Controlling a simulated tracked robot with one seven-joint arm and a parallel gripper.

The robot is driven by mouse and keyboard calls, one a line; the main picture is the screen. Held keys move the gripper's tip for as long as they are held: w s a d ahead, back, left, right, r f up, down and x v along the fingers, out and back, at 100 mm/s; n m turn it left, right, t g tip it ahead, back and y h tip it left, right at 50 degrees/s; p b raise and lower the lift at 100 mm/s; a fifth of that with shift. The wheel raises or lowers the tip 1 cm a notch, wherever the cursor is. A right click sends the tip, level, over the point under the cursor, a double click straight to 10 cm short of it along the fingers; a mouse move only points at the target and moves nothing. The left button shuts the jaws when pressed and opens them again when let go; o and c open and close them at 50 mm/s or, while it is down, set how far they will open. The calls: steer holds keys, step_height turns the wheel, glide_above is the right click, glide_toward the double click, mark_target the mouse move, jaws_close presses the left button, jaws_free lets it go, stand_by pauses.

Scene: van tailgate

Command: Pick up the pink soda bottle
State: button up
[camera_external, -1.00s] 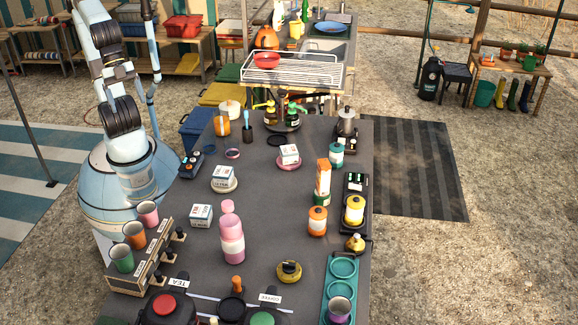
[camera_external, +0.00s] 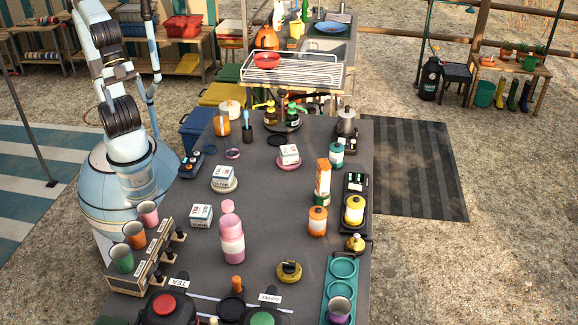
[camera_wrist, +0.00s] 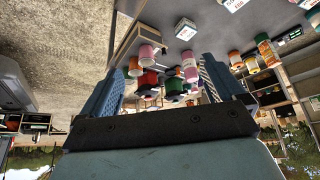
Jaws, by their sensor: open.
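The pink soda bottle (camera_external: 232,240) stands upright on the dark tabletop (camera_external: 270,208), left of centre and toward the front in the external view. Its cap is pink and it has a pale band around the body. In the wrist view, which is turned over, a pink bottle shape (camera_wrist: 189,66) shows between the fingers, at a distance. My gripper (camera_wrist: 162,68) is open, with its two blue-grey ribbed fingers apart and nothing held between them. The gripper cannot be made out in the external view, where my arm stands raised at the left.
White boxes (camera_external: 202,215) stand left of and behind the bottle. A rack with cups (camera_external: 148,213) is at the left edge. Red-lidded (camera_external: 165,304) and green-lidded (camera_external: 262,319) containers are in front. An orange canister (camera_external: 317,222) and a carton (camera_external: 323,182) stand right.

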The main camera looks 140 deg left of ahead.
steer(key=w+d+f+n+g+h, duration=0.4)
steer(key=w+d+f+n+h, duration=0.2)
steer(key=w, duration=0.1)
steer(key=n+t, duration=1.5)
steer(key=n, duration=1.1)
glide_toward(232, 238)
steer(key=shift+h, duration=0.4)
steer(key=x, duration=0.9)
steer(key=shift+w+a+f, duration=0.1)
steer(key=shift+a+f, duration=0.05)
steer(key=shift+a, duration=0.1)
steer(key=c, duration=1.5)
